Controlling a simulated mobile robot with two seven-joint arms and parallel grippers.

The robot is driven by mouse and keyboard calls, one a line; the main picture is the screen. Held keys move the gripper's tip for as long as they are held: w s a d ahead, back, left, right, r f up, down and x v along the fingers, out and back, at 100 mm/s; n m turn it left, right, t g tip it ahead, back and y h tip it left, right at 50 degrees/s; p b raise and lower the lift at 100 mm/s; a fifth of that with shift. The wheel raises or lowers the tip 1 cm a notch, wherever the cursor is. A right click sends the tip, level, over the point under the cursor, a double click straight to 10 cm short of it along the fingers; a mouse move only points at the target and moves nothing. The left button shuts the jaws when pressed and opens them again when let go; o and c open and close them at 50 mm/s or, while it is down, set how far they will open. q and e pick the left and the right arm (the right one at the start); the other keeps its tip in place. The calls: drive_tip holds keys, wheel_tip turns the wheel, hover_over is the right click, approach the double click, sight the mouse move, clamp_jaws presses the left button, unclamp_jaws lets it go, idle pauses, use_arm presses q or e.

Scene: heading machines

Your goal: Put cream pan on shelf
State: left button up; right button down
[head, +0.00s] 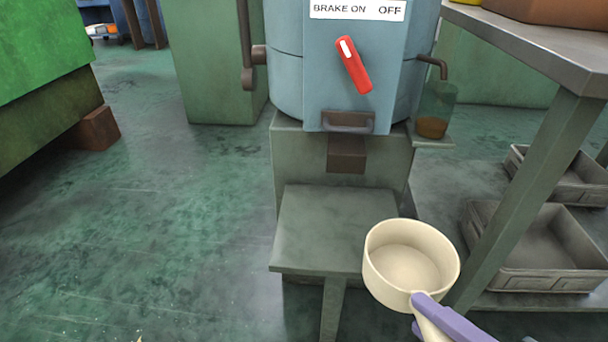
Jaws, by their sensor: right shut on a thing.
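The cream pan (410,262) is round and empty, with its open top facing up and tilted toward me. My right gripper (432,315), with a purple finger showing, is shut on the pan's handle at the lower right. The pan hangs in front of the right edge of a low grey-green shelf (325,225) at the foot of the blue machine. That shelf's top is bare. A metal table (545,45) at the right has a lower shelf (540,300) too. My left gripper is not in view.
The blue machine (290,75) has a red lever (354,65). A jar (437,110) stands on a small bracket at its right. Grey trays (555,280) sit under the table. The table's leg (525,190) stands right of the pan. The floor at the left is clear.

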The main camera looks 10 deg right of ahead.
drive_tip(key=shift+s+a+f, duration=0.1)
drive_tip(key=shift+s+f, duration=0.15)
drive_tip(key=shift+f, duration=0.55)
drive_tip(key=shift+w+a+f+b, duration=0.1)
drive_tip(key=shift+w+b, duration=0.1)
drive_tip(key=shift+b, duration=0.15)
drive_tip(key=r+b+x, duration=0.1)
drive_tip(key=b+x, duration=0.2)
drive_tip(key=x, duration=0.2)
drive_tip(key=w+r+b+x, duration=0.1)
drive_tip(key=b+x, duration=0.1)
drive_tip(key=x, duration=0.4)
drive_tip(key=r+b+x, duration=0.1)
drive_tip(key=b+x, duration=0.2)
drive_tip(key=x, duration=0.3)
drive_tip(key=shift+w+a+r+b, duration=0.25)
drive_tip(key=shift+w+r+b, duration=0.1)
drive_tip(key=shift+w, duration=0.1)
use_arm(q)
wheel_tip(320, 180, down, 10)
use_arm(e)
drive_tip(key=shift+r, duration=0.2)
drive_tip(key=c, duration=0.6)
unclamp_jaws()
drive_tip(key=shift+f, duration=0.1)
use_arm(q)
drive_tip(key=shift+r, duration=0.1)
